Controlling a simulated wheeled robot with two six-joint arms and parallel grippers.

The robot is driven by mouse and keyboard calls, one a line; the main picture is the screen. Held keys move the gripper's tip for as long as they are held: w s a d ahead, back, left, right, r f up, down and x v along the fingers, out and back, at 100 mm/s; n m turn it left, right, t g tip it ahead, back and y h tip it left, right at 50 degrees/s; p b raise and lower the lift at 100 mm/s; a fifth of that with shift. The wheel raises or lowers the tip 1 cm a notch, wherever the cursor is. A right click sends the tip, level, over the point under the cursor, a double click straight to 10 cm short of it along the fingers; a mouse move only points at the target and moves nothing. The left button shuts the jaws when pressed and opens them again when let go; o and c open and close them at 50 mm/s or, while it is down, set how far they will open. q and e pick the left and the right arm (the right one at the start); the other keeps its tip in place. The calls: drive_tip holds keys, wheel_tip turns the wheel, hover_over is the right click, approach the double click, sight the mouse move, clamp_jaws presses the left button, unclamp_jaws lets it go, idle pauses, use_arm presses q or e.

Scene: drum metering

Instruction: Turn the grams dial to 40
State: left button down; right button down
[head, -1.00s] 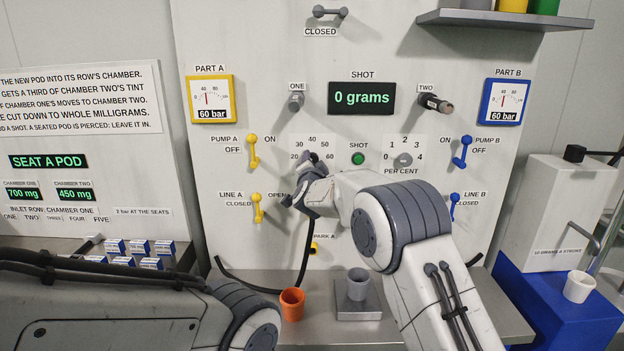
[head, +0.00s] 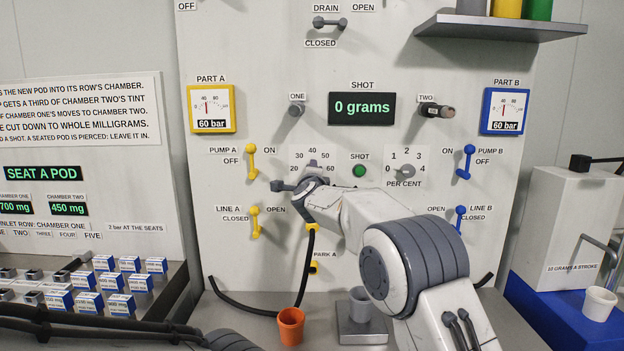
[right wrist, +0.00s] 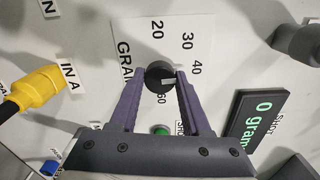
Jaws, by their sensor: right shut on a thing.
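The grams dial is a dark round knob (right wrist: 158,76) with a white mark, on a white scale plate (head: 331,157) numbered 20 to 60. In the right wrist view the mark points right, roughly to the 40 side; 50 is hidden behind a finger, so I cannot tell the exact reading. My right gripper (right wrist: 161,73) has its purple fingers on both sides of the knob and is shut on it. The shot display (head: 361,109) reads 0 grams. My left gripper is out of view.
The per cent dial (head: 405,171) and green shot button (head: 359,171) sit right of the scale. The yellow line A lever (head: 255,221) and pump A lever (head: 251,161) are to its left. An orange cup (head: 290,326) and grey cup (head: 360,304) stand below.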

drive_tip(key=shift+m, duration=0.3)
drive_tip(key=shift+c, duration=1.9)
unclamp_jaws()
drive_tip(key=shift+d, duration=0.1)
drive_tip(key=s+b, duration=0.4)
drive_tip(key=s, duration=0.6)
drive_tip(key=shift+s+b, duration=0.25)
drive_tip(key=shift+b, duration=0.1)
